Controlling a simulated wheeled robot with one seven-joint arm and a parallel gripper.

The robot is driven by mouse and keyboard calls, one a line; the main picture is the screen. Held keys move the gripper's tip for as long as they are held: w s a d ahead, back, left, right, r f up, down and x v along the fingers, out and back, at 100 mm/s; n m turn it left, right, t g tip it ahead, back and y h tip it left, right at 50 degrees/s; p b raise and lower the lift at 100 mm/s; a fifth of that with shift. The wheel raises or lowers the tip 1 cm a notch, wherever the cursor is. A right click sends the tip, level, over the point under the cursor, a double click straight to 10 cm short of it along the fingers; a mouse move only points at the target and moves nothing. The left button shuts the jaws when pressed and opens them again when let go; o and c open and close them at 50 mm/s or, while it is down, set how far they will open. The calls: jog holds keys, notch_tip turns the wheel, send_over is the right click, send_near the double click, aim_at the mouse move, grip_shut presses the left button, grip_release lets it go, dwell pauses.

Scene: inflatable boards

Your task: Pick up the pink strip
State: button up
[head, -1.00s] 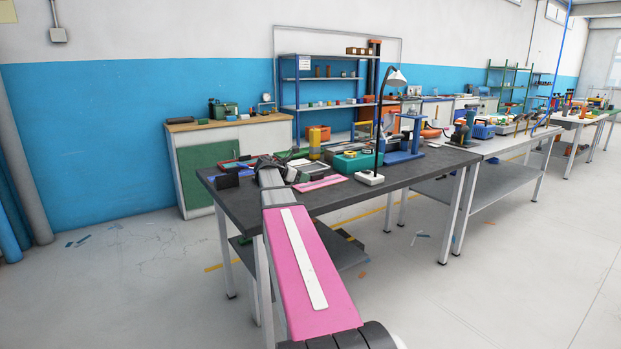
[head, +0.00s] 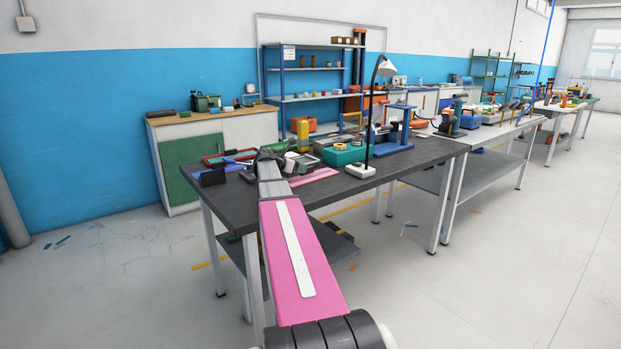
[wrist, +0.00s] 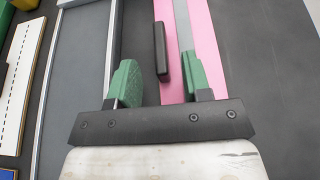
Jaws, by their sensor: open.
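The pink strip (head: 315,175) lies on the dark workbench, just right of my gripper (head: 270,155) in the head view. In the wrist view the pink strip (wrist: 208,45) runs lengthwise, under and beyond the right finger. A narrow grey bar (wrist: 184,25) appears along it, and a small black block (wrist: 161,52) shows at its left edge. My gripper (wrist: 160,82) has green fingers spread apart, with nothing held between them. The right finger overlaps the strip in view; the left is over a dark surface left of it. I cannot tell the height above the strip.
The workbench (head: 400,165) also holds a teal box (head: 344,154), a lamp with a white base (head: 360,171), a blue stand (head: 392,135) and a yellow cylinder (head: 303,135). In the wrist view, a grey tray-like panel (wrist: 78,60) lies left of my gripper. Bare bench shows to the right.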

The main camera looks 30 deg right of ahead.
aim_at(311, 174)
jog(key=x, duration=0.4)
grip_shut()
jog(key=shift+r, duration=0.1)
